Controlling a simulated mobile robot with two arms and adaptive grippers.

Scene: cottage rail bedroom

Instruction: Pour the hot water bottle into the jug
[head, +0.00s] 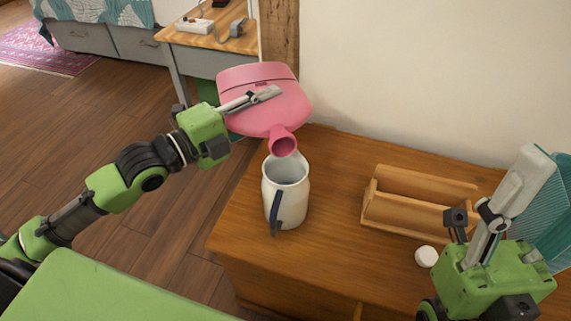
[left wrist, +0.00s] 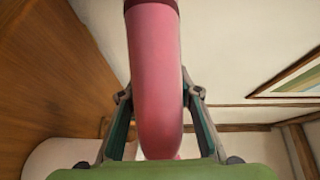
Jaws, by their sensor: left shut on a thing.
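The pink hot water bottle (head: 265,112) is held in the air in the head view, tipped with its open neck pointing down. My left gripper (head: 262,95) is shut on it; in the left wrist view the bottle (left wrist: 155,70) fills the space between the fingers (left wrist: 160,118). The white jug (head: 290,203) with a dark blue handle stands upright on the wooden dresser top. The bottle's mouth is just above the jug's opening. I cannot tell whether water is flowing or how full the jug is. My right gripper (head: 510,195) is at the right, seen side-on.
A wooden rack (head: 405,213) and a small white round thing (head: 426,256) are on the dresser (head: 334,250) right of the jug. A teal ribbed thing (head: 552,225) is behind my right gripper. A desk (head: 238,42) and a bed (head: 105,12) stand farther back. A wall closes the back.

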